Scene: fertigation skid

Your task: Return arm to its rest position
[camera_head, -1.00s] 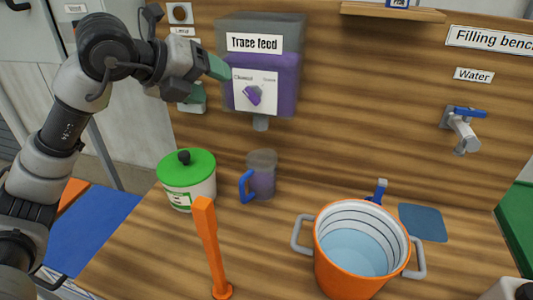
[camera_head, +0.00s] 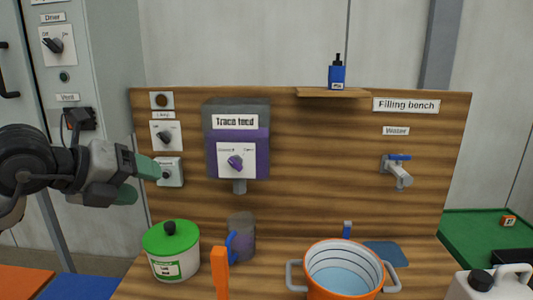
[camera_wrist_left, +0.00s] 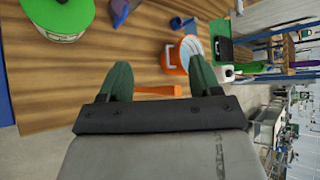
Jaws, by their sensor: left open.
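My left gripper (camera_head: 138,182) is at the left of the head view, in front of the left end of the wooden back panel. Its green fingers are apart with nothing between them. In the left wrist view the two fingers (camera_wrist_left: 160,82) are spread, with the bench beyond them. The purple Trace feed dispenser (camera_head: 237,140) hangs on the panel to the right of the gripper, apart from it. A measuring jug (camera_head: 242,237) with a blue handle and purple contents stands below it. My right gripper is in neither view.
A green-lidded tub (camera_head: 171,248), an orange upright (camera_head: 220,272) and an orange bucket of water (camera_head: 345,272) stand on the bench. A wall tap (camera_head: 398,170) is on the right. Panel switches (camera_head: 166,136) sit close to the gripper. A white jerrycan (camera_head: 492,284) is at the lower right.

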